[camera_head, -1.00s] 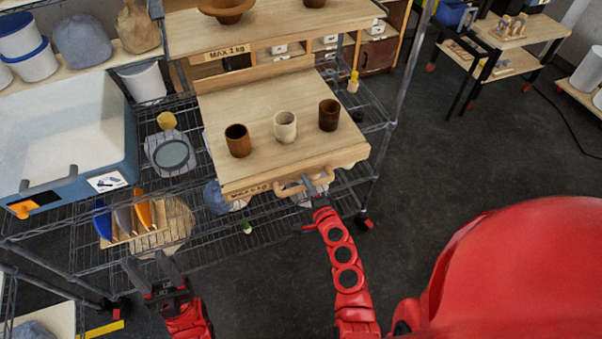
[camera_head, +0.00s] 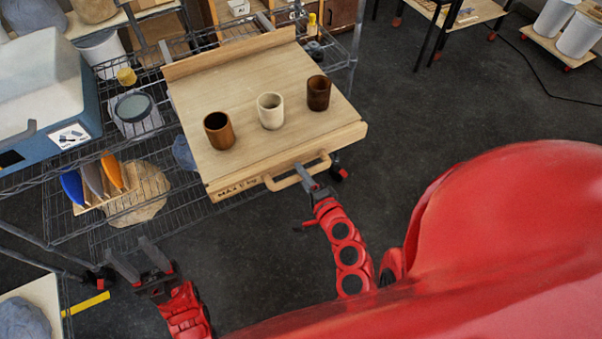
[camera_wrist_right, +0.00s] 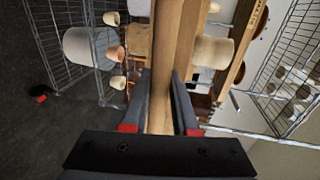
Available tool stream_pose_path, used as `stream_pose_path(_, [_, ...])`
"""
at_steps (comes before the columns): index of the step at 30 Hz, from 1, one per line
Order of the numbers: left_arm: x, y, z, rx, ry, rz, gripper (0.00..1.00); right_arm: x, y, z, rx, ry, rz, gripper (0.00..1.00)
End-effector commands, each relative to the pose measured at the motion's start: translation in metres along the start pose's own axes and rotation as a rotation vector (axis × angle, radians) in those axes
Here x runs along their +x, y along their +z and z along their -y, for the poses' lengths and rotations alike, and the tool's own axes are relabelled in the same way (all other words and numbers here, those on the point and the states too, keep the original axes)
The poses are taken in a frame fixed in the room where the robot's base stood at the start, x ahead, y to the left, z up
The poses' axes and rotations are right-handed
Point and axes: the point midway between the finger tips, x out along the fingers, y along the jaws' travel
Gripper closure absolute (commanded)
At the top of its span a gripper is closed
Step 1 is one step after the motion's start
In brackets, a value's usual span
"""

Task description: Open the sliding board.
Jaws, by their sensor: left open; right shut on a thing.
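The sliding board (camera_head: 250,95) is a light wooden board that stands pulled out from the wire shelf, with its raised back edge in view. Three cups stand upright on it: a brown one (camera_head: 218,131), a pale one (camera_head: 270,111) and a dark brown one (camera_head: 318,93). A wooden handle (camera_head: 285,181) is on its front edge. My right gripper (camera_head: 307,180) is shut on the handle near its right end; the right wrist view shows the wooden bar (camera_wrist_right: 160,105) between the fingers. My left gripper (camera_head: 138,263) is open and empty, low in front of the shelf, apart from the board.
A round grey dish (camera_head: 134,108) is beside the board.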

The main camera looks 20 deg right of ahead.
Motion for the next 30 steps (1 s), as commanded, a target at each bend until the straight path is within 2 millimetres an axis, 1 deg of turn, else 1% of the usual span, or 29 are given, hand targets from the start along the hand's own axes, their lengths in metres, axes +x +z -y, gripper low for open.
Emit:
stream_pose_path(13, [-0.0009, 0.0002, 0.0000, 0.000, 0.000, 0.000, 0.50, -0.0004, 0.0009, -0.0011, -0.001, 0.003, 0.003, 1.00])
stream_pose_path(14, [-0.0009, 0.0002, 0.0000, 0.000, 0.000, 0.000, 0.50, -0.0004, 0.0009, -0.0011, -0.001, 0.003, 0.003, 0.71])
stream_pose_path(18, [-0.0009, 0.0002, 0.0000, 0.000, 0.000, 0.000, 0.50, -0.0003, 0.0007, -0.0007, -0.001, 0.002, 0.002, 0.46])
stream_pose_path(19, [-0.0008, 0.0002, 0.0000, 0.000, 0.000, 0.000, 0.50, -0.0003, 0.0006, -0.0005, 0.000, 0.001, 0.002, 0.44])
stream_pose_path(30, [-0.0003, 0.0001, 0.0000, 0.000, 0.000, 0.000, 0.50, -0.0015, 0.0013, 0.0013, -0.001, 0.000, 0.002, 0.44])
